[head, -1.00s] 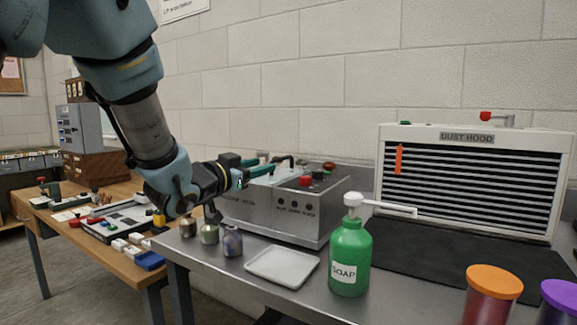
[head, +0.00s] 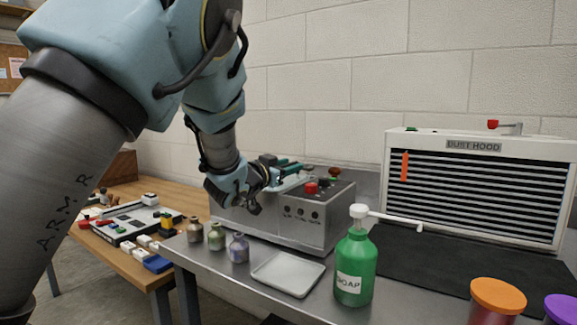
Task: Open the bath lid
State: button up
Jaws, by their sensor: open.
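The bath (head: 292,216) is a grey steel box on the metal bench against the wall, with a dark control panel and a red knob (head: 311,188) on its right. Its pale lid (head: 291,184) lies flat on top and appears closed, partly hidden by my arm. My gripper (head: 292,170) is open just above the lid, pointing right over the box. The lid's handle is hard to tell apart from my dark fingers, and I cannot tell whether they touch it.
Several small jars (head: 217,236), a white tray (head: 288,274) and a green soap bottle (head: 354,265) stand in front of the bath. A dust hood (head: 475,185) with a dark mat stands right. Orange-lidded (head: 498,297) and purple-lidded (head: 563,309) jars are at the front right. A wooden table (head: 128,262) is left.

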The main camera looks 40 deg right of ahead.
jog(key=shift+c, duration=0.3)
grip_shut()
jog(key=shift+a, duration=0.1)
dwell(0.9)
